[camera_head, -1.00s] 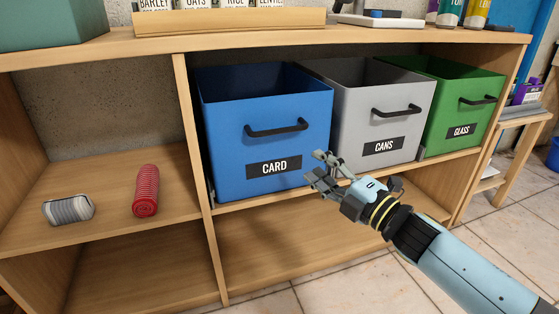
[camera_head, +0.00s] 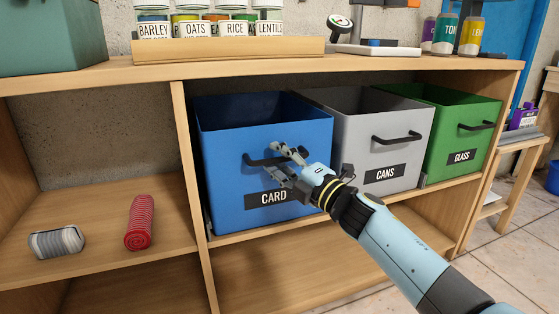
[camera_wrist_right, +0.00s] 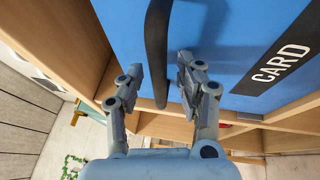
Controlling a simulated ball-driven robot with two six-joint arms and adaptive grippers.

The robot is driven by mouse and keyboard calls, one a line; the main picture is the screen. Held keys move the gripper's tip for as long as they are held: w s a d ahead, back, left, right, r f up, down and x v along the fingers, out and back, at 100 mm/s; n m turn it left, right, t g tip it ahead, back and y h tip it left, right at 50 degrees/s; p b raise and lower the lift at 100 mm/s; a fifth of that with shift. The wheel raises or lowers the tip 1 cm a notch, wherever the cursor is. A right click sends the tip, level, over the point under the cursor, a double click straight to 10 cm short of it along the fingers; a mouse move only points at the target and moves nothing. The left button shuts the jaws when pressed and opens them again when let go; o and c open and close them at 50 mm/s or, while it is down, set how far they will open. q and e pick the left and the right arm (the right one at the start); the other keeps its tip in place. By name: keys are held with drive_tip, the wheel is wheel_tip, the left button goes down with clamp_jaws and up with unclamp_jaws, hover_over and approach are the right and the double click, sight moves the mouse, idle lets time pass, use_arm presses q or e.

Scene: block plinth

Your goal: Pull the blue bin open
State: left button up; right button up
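The blue bin (camera_head: 230,195), labelled CARD, sits in the shelf's middle bay and also fills much of the right wrist view (camera_wrist_right: 215,30). Its black handle (camera_head: 258,161) is on the front face, its right end partly hidden by my gripper. My right gripper (camera_head: 283,160) is at the right part of the handle. In the right wrist view, the handle (camera_wrist_right: 157,45) shows between the two spread fingers of my right gripper (camera_wrist_right: 160,72), with a gap on each side. I cannot tell whether the fingers reach past the bar. My left gripper is not in view.
A grey CANS bin (camera_head: 350,150) and a green GLASS bin (camera_head: 440,145) stand to the right. A red ribbed cylinder (camera_head: 139,222) and a grey striped object (camera_head: 57,242) lie on the left shelf. Jars in a wooden tray (camera_head: 230,48) stand on top.

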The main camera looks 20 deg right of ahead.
clamp_jaws()
idle(0.3)
drive_tip(key=shift+s, duration=0.1)
